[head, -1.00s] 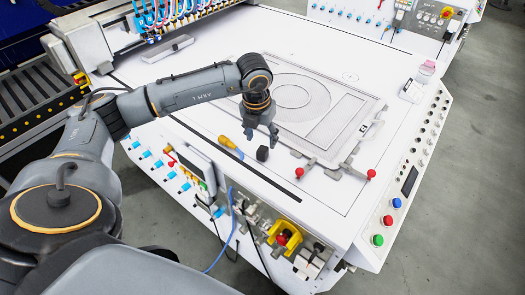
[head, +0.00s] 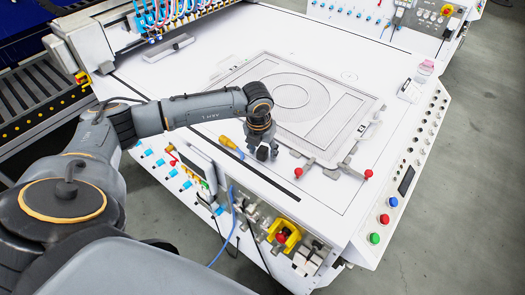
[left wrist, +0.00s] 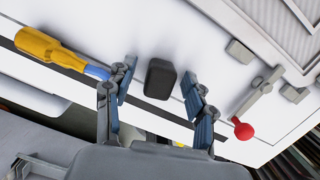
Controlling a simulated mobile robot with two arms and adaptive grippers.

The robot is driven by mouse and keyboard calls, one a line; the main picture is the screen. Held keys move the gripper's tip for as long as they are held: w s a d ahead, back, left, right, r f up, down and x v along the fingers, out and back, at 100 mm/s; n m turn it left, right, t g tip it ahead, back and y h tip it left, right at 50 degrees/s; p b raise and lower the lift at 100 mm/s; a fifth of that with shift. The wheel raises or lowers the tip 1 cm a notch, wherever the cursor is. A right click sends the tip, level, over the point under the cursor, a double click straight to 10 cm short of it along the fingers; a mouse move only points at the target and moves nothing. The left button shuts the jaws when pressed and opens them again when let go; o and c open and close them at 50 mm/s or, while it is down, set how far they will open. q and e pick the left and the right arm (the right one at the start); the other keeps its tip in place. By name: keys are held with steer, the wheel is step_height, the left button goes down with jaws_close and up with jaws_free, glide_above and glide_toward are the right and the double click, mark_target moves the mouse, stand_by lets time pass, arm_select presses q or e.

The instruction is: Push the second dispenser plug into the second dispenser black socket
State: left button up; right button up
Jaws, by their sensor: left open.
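My left gripper (head: 262,153) is over the white machine's top near its front edge. It is open and its jaws are empty. In the left wrist view, its two fingers (left wrist: 156,82) stand to either side of a small dark block (left wrist: 160,78) on the white surface. The gripper mostly hides this block in the head view. I cannot tell whether it is the second dispenser plug. Sockets and connectors (head: 262,222) line the machine's front face, with a blue cable (head: 231,213) and black cables hanging there. The second dispenser black socket cannot be told apart. My right gripper is not in view.
A yellow-handled screwdriver (head: 228,142) lies left of the gripper; it also shows in the left wrist view (left wrist: 50,52). Red-knobbed clamps (head: 310,161) stand to the right. A yellow-framed red button (head: 281,237) sticks out of the front face. Flat bare surface lies between.

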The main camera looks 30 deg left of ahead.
mark_target(263, 148)
arm_select(q)
jaws_close()
steer(key=shift+r, duration=0.1)
stand_by(0.3)
steer(key=shift+w+r, duration=0.1)
steer(key=shift+r, duration=0.4)
step_height(263, 148, up, 2)
steer(key=shift+r+b, duration=0.15)
steer(key=shift+b, duration=0.3)
steer(key=s+d+r+b, duration=0.4)
steer(key=s+d+r, duration=0.2)
steer(key=s+r, duration=0.3)
steer(key=s, duration=0.4)
steer(key=shift+r, duration=0.35)
steer(key=shift+w, duration=0.1)
